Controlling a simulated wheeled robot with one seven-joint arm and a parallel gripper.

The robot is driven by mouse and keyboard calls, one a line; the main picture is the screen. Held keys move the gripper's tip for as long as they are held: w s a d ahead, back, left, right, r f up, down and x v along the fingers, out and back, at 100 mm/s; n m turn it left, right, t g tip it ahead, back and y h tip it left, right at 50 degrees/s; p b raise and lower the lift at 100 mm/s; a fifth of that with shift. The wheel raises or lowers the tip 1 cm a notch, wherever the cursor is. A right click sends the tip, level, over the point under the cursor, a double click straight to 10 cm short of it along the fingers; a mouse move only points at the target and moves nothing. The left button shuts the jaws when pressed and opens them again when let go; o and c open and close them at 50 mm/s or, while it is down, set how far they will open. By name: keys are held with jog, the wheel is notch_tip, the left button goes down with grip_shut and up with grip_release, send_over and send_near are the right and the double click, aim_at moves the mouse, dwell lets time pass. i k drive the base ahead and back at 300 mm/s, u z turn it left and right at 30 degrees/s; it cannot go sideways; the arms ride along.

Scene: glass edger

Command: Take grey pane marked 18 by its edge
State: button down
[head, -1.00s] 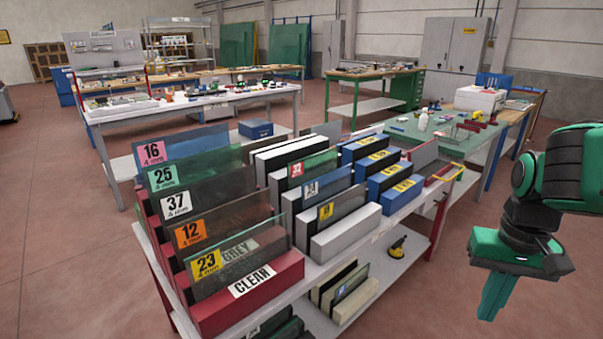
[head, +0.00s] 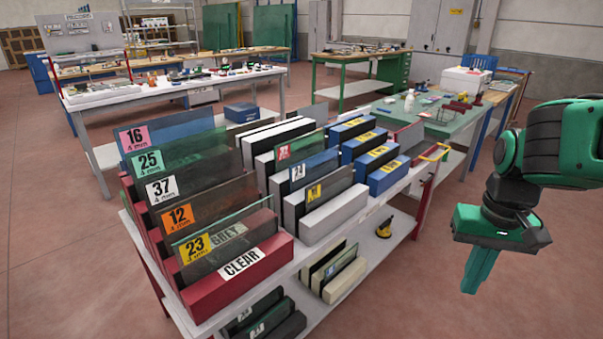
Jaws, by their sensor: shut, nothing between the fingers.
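A grey see-through pane (head: 334,184) stands upright in the front white slotted block (head: 335,215), in the middle of the rack. Its yellow label (head: 314,192) carries a small number that may be 18, but it is too small to read surely. The pane's lower part is hidden in the block and its upper edge is free. My gripper (head: 478,272) hangs at the right, pointing down, shut and empty. It is well apart from the pane, to the right of the rack.
Panes marked 16, 25, 37, 12 and 23 (head: 194,247) stand in red blocks (head: 215,290) at left. Panes marked 24 (head: 298,172) and another red-labelled one stand behind. Blue blocks (head: 388,177) lie right. A yellow-handled tool (head: 384,228) sits on the lower shelf. Floor is clear around my gripper.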

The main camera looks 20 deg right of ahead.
aim_at(318, 194)
jog(key=z, duration=0.15)
jog(key=i, duration=1.15)
jog(key=z, duration=0.05)
